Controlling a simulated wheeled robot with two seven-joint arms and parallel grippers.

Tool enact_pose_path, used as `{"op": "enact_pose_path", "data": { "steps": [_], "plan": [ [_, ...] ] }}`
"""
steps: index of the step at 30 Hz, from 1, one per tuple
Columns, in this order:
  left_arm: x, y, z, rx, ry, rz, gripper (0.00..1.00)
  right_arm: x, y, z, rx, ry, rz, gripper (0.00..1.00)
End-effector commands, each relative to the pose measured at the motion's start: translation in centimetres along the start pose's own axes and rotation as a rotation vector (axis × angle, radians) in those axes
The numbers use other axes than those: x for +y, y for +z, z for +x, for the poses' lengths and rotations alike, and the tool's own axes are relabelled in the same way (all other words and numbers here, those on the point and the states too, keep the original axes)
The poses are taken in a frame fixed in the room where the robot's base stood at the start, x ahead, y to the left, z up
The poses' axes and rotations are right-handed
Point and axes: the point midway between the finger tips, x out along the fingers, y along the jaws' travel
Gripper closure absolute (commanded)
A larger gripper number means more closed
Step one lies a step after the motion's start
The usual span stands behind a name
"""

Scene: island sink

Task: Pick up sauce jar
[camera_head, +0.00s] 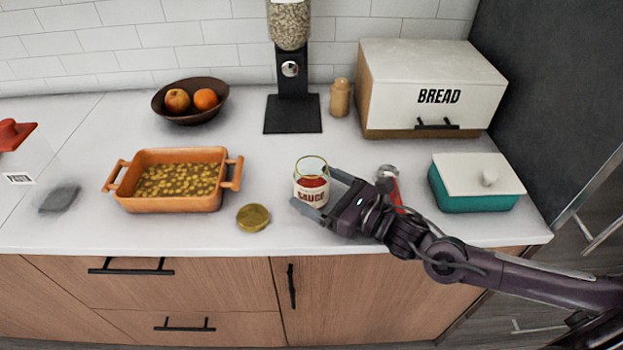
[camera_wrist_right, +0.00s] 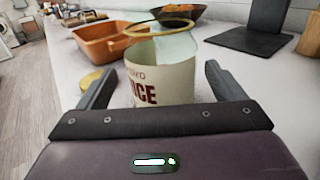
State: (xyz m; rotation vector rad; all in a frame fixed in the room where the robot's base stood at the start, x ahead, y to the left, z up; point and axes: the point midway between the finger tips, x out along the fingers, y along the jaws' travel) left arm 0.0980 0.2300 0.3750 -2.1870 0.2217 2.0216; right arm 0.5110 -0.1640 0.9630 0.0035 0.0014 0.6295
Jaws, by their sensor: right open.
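In the right wrist view the jar (camera_wrist_right: 160,82) stands between the two spread fingers (camera_wrist_right: 158,88), with gaps showing on both sides. A gold lid (camera_head: 253,217) lies on the counter left of the jar. My left gripper is not in view.
An orange baking dish (camera_head: 178,205) stands left of the jar. A red-and-silver item (camera_head: 389,178), partly hidden by my arm, and a teal dish (camera_head: 478,200) are to the right. Behind are a dispenser (camera_head: 293,115), fruit bowl (camera_head: 190,112) and bread box (camera_head: 432,90).

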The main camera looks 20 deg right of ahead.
Motion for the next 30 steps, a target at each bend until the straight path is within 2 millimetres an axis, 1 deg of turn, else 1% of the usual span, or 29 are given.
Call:
{"op": "enact_pose_path", "data": {
  "steps": [1, 3, 6, 9, 17, 20, 30],
  "plan": [
    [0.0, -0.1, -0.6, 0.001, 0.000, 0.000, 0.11, -0.1, 0.5, 0.8, -0.005, -0.001, 0.002, 0.11],
    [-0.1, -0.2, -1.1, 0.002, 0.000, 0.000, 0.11, -0.3, 0.5, 1.9, -0.006, -0.002, 0.003, 0.11],
    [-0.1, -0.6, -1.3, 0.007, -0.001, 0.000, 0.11, -0.3, 0.3, 3.1, -0.004, -0.002, 0.001, 0.11],
    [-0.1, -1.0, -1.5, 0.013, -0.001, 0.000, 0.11, -0.3, 0.2, 3.9, -0.002, -0.001, 0.002, 0.11],
    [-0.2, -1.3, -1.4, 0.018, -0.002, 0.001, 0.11, -0.2, 0.0, 4.1, 0.000, 0.000, 0.001, 0.11],
    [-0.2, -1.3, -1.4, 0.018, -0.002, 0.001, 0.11, -0.2, 0.0, 4.1, 0.000, 0.000, 0.001, 0.22],
    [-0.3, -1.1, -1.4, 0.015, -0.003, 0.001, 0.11, -0.2, 0.0, 4.0, 0.000, 0.000, 0.001, 0.67]
  ]
}}
